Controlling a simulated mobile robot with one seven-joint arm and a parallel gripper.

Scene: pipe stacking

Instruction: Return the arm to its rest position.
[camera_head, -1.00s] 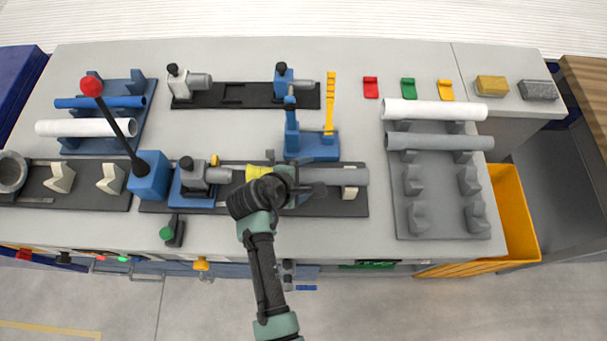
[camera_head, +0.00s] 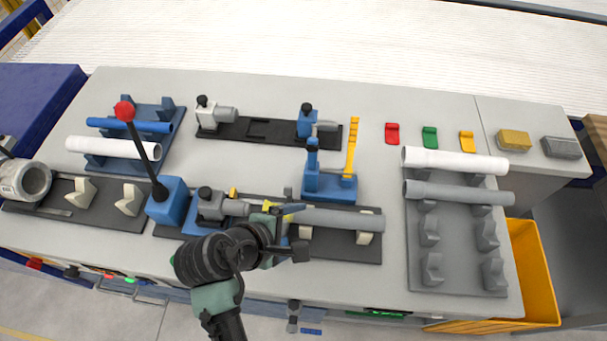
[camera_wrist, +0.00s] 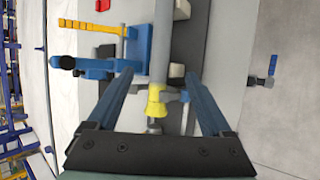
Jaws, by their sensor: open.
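My gripper (camera_wrist: 160,75) is open, its two blue fingers spread apart in the wrist view with nothing clasped between them. A grey pipe (camera_wrist: 170,55) with a yellow fitting (camera_wrist: 157,103) at its near end lies beyond the fingers, in line with the gap. In the head view my arm reaches up from the bottom and its dark wrist is over the front of the bench, partly hiding the clamp fixture. The grey pipe (camera_head: 345,219) lies on that fixture (camera_head: 335,246), to the right of my wrist. The fingertips are hard to make out there.
A blue lever press with a red knob (camera_head: 124,111) stands left of my arm. A blue stand with a yellow lever (camera_head: 351,148) is behind the pipe. A grey rack (camera_head: 458,248) holds a white pipe (camera_head: 455,162) and another grey pipe (camera_head: 460,193). A yellow bin (camera_head: 533,272) is at right.

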